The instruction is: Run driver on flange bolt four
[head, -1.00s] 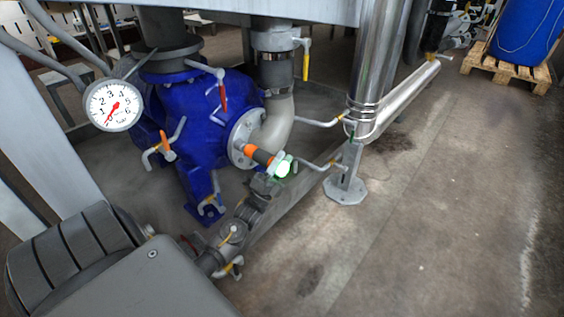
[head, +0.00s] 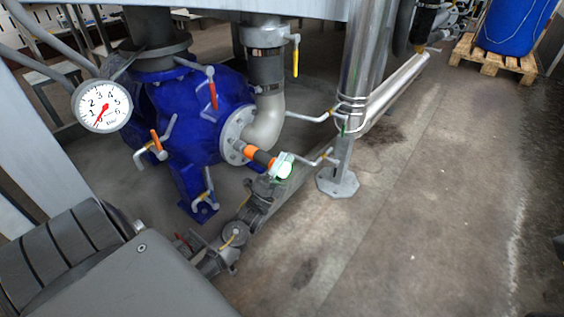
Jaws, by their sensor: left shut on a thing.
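The flange (head: 232,137) is a pale bolted ring on the right side of a blue pump (head: 196,120), where a grey elbow pipe (head: 269,124) joins it. A driver with an orange and black body (head: 263,158) points at the flange's lower right rim. Its back end glows white-green. My left gripper (head: 275,174) is shut on the driver near that end. The driver's tip overlaps the flange rim, and I cannot tell whether it touches a bolt. The individual bolts are small, and bolt four cannot be picked out. My right gripper is not in view.
A round gauge (head: 102,106) sits left of the pump. Valve handles with red (head: 212,95), orange (head: 155,139) and yellow (head: 295,63) grips stick out around it. A steel post (head: 340,182) stands on the right. Open floor lies right of it, with a blue drum (head: 514,25) on a pallet (head: 497,57) behind.

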